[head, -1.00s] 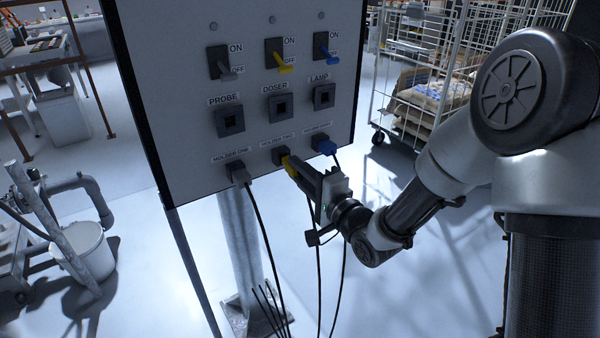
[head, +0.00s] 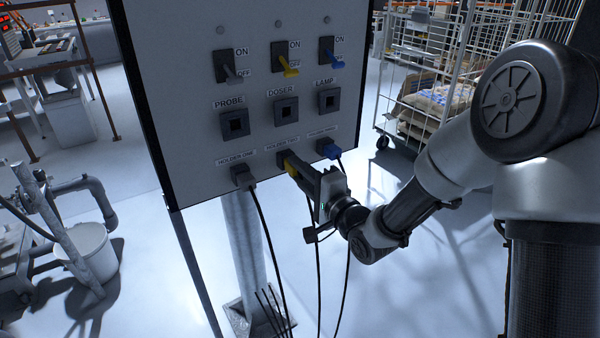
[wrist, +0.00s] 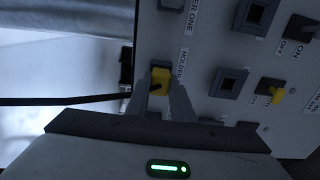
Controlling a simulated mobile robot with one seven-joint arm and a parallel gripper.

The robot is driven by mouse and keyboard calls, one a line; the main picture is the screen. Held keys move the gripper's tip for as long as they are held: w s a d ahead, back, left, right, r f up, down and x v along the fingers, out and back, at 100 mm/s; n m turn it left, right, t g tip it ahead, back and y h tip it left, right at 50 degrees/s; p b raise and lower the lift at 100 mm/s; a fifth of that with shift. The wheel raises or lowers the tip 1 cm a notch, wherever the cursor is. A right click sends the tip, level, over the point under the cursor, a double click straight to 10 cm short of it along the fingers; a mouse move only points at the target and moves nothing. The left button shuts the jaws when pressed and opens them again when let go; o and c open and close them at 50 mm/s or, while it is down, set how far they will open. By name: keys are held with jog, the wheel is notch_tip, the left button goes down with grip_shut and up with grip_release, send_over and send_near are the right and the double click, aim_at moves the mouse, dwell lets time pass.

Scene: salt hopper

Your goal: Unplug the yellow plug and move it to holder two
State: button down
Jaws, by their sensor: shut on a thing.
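The yellow plug (head: 289,162) is at holder two (head: 283,156), in the lower row of the grey panel, and appears to sit in it; how deep is hidden. My gripper (head: 297,168) is shut on the plug, its fingers on both sides. In the wrist view the yellow plug (wrist: 160,77) shows between the fingertips of my gripper (wrist: 161,82), with its black cable running left. The DOSER socket (head: 286,110) above is empty. The yellow switch (head: 289,68) above that points down, toward OFF.
A grey plug (head: 242,175) sits in holder one and a blue plug (head: 328,149) in the holder to the right, both close to my gripper. Black cables hang below. PROBE (head: 235,124) and LAMP (head: 329,100) sockets are empty. A wire cage cart (head: 400,75) stands behind at right.

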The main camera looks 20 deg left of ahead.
jog(key=shift+w+a, duration=0.2)
jog(key=shift+a, duration=0.05)
jog(key=c, duration=1)
grip_release()
jog(key=shift+s+d, duration=0.1)
jog(key=shift+v, duration=2.85)
jog(key=shift+s, duration=0.1)
